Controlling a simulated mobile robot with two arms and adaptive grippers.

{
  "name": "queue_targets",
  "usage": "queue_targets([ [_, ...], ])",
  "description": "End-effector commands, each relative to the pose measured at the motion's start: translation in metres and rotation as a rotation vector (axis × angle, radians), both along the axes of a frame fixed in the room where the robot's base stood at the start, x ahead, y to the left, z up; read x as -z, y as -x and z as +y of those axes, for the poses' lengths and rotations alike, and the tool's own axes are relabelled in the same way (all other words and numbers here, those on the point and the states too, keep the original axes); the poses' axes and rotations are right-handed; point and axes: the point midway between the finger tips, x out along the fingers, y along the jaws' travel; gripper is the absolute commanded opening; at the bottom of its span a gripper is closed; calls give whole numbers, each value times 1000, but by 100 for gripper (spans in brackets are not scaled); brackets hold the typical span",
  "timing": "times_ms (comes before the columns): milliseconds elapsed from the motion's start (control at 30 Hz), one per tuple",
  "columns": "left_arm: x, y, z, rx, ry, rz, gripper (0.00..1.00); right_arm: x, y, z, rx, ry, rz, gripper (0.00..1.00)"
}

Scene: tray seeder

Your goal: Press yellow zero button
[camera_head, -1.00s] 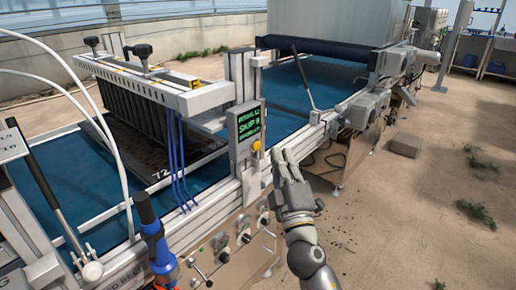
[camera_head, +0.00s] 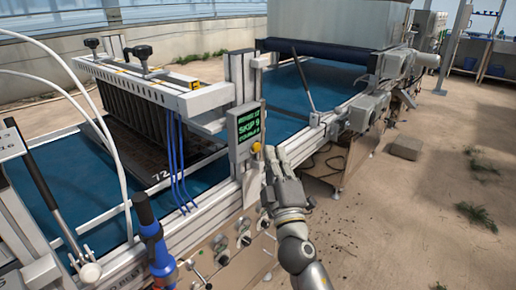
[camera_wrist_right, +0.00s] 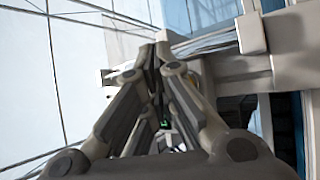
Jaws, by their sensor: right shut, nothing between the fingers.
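The yellow button (camera_head: 256,147) sits on the lower right of a grey control box (camera_head: 236,142), below a screen with green text (camera_head: 249,126). My right gripper (camera_head: 274,151) is shut and empty. Its fingertips are just right of the button, and I cannot tell whether they touch it. In the right wrist view the closed fingers (camera_wrist_right: 157,58) fill the middle and hide the button; a small green patch shows between them. My left gripper is not in view.
The box is on the seeder's metal frame beside a blue belt (camera_head: 205,183). Knobs (camera_head: 243,238) are on the panel below. Blue hoses (camera_head: 177,165) hang to the left, and a lever (camera_head: 303,80) rises behind.

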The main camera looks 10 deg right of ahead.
Motion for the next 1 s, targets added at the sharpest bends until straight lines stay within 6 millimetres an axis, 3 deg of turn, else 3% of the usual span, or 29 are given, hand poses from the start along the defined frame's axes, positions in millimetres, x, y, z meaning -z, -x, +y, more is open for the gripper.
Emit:
queue_targets([
  [833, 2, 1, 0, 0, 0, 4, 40, 0, -2, 1, 0, 0, 0, 0],
  [1000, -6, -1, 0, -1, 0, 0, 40, 0, -6, 5, 0, -1, -1, 0],
])
